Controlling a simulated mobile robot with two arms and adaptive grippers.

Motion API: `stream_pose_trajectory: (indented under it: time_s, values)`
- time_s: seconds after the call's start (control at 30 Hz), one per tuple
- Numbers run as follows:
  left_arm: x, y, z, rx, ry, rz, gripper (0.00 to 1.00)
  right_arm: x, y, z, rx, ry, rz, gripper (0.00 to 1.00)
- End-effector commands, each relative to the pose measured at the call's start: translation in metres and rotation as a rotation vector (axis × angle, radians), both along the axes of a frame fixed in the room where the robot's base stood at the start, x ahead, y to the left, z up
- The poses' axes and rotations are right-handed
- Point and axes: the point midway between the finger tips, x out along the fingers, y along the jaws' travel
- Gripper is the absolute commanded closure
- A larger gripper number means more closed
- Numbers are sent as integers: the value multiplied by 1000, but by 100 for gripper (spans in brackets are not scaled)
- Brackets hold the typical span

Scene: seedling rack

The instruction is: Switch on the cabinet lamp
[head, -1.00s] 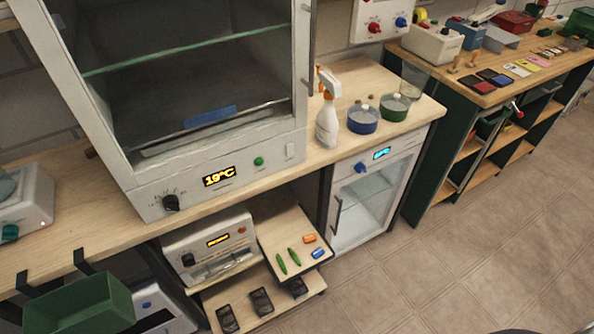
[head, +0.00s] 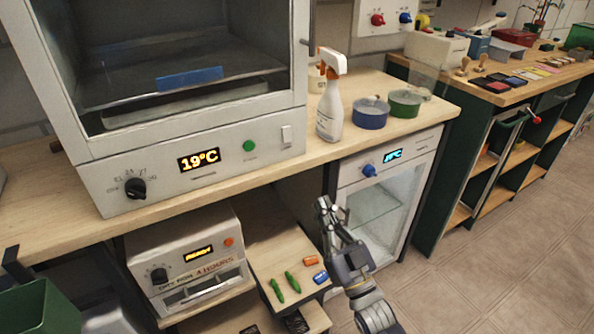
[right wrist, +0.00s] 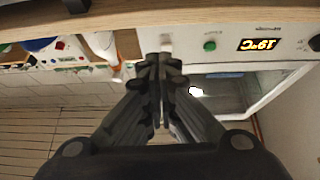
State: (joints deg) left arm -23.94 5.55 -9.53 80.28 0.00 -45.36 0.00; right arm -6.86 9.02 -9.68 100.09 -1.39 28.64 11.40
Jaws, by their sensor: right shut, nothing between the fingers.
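The large white cabinet (head: 110,187) stands on the wooden bench, its glass front at the upper left in the head view and its interior dark. Its lower panel carries a black knob (head: 135,188), a lit 19°C display (head: 199,160), a green button (head: 249,146) and a pale rocker switch (head: 286,135) at the right end. My right gripper (head: 332,208) is shut and empty, below the bench edge and apart from the panel. In the right wrist view its fingertips (right wrist: 160,65) appear below the panel, with the green button (right wrist: 210,45) beside them. My left gripper is not in view.
A spray bottle (head: 330,115), a blue dish (head: 370,113) and a green dish (head: 405,103) stand on the bench right of the cabinet. Below are a small glass-door fridge (head: 418,165) and a white oven-like box (head: 190,250). Floor is clear at right.

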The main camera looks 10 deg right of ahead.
Motion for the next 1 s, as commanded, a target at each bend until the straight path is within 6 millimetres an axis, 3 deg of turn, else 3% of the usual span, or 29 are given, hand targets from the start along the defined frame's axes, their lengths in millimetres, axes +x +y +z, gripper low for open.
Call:
stream_pose_trajectory:
  time_s: [0.03, 0.2, 0.63, 0.77, 1.0]
  values:
    - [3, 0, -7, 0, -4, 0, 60, -4, 1, 7, 8, -46, 8, 100]
    - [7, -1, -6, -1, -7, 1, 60, -15, 2, 33, 26, -129, 23, 100]
    - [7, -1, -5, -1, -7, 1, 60, -15, 3, 40, 29, -140, 26, 100]
    - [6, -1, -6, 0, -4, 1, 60, -6, 6, 48, 29, -142, 26, 100]
    - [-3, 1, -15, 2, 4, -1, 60, 29, 17, 78, 30, -144, 26, 100]
